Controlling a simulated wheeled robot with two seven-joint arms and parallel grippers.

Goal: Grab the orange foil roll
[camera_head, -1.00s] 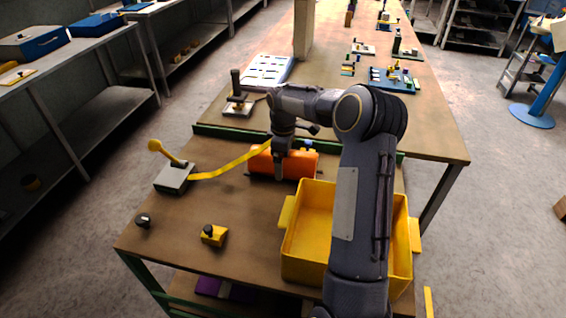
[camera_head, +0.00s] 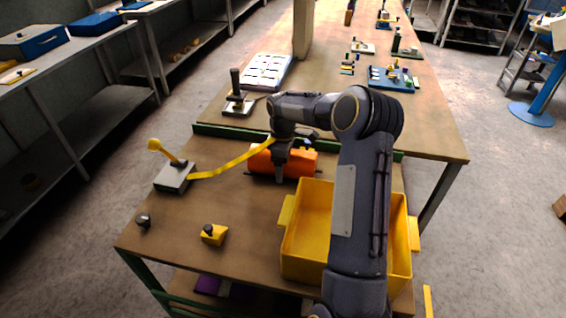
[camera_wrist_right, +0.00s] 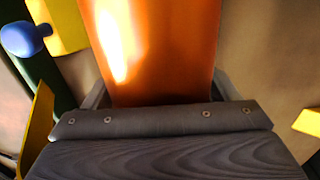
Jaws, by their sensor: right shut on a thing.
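The orange foil roll (camera_head: 303,163) lies on its side near the back edge of the brown table, behind the yellow bin. It also fills the middle of the right wrist view (camera_wrist_right: 165,50). The roll appears to rest on the table. My left gripper is not in view.
An open yellow bin (camera_head: 305,232) stands in front of the roll. A grey block with a yellow lever (camera_head: 173,178) and a yellow strip (camera_head: 225,168) lie to the left. A small yellow block (camera_head: 215,235) and a dark knob (camera_head: 143,220) are at the front left.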

